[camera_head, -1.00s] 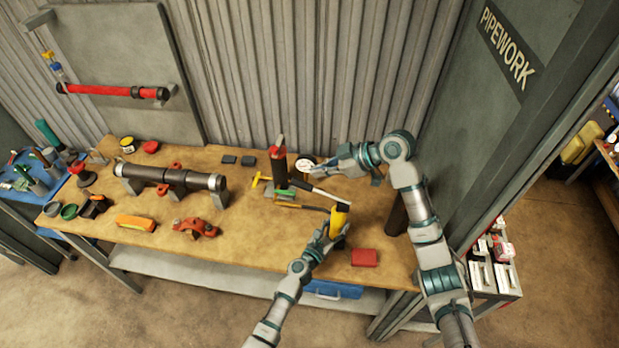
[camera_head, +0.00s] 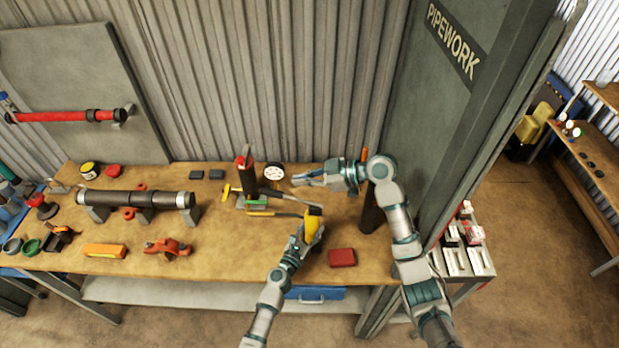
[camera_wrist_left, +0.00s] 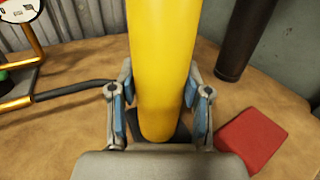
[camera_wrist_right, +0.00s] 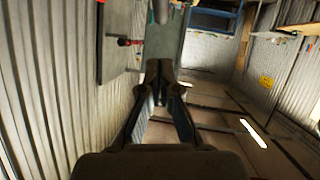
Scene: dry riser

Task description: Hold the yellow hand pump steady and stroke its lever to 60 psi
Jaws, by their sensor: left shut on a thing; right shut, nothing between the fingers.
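The yellow hand pump (camera_head: 311,224) stands at the front right part of the wooden bench. My left gripper (camera_head: 308,237) is shut around its yellow barrel, which also fills the middle of the left wrist view (camera_wrist_left: 160,70) between the finger pads. A grey lever with a dark end (camera_head: 296,197) extends left from near the pump's black top. A round white gauge (camera_head: 274,172) stands behind and left of the pump; its reading is too small to tell. My right gripper (camera_head: 297,180) is shut and empty, above the bench beside the gauge, pointing left, apart from the pump.
A red block (camera_head: 342,258) lies right of the pump. A dark upright cylinder (camera_head: 373,211) stands near the bench's right end. A dark pipe on supports (camera_head: 136,200) and an orange clamp (camera_head: 168,247) lie left. The bench front between clamp and pump is clear.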

